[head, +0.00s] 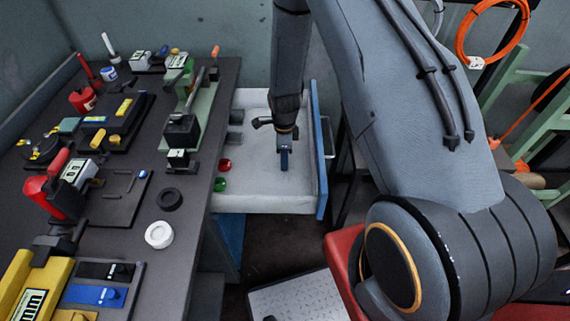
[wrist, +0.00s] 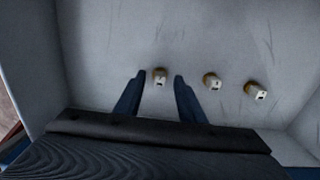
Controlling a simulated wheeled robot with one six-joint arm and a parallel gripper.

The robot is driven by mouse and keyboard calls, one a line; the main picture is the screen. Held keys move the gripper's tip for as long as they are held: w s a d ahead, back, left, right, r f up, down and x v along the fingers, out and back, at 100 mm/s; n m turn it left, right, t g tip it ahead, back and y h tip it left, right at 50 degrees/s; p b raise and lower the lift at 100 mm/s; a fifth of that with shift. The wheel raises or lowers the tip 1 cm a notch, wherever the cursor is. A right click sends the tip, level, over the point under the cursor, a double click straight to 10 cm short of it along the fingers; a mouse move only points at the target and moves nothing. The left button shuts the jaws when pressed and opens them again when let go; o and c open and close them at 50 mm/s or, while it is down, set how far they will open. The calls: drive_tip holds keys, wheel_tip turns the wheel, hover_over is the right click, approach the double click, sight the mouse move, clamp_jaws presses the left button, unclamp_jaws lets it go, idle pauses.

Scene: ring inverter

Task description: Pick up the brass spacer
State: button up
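Three small tan-brown, brass-like pieces, each with a pale tag bearing a dark mark, sit in a row on the drawer floor in the wrist view: a left piece (wrist: 160,77), a middle piece (wrist: 212,81) and a right piece (wrist: 255,90). I cannot tell from the tags which is the brass spacer. My gripper (wrist: 158,80) is open, its two blue fingers apart, with the left piece showing between the fingertips. Contact and height above it are unclear. In the head view my gripper (head: 285,160) points down into the drawer, and these pieces cannot be made out.
The open white drawer (head: 260,204) has a blue front (head: 320,150) on its right side.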

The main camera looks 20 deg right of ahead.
drive_tip(key=shift+f, duration=0.2)
drive_tip(key=shift+c, duration=0.4)
clamp_jaws()
drive_tip(key=shift+r, duration=0.1)
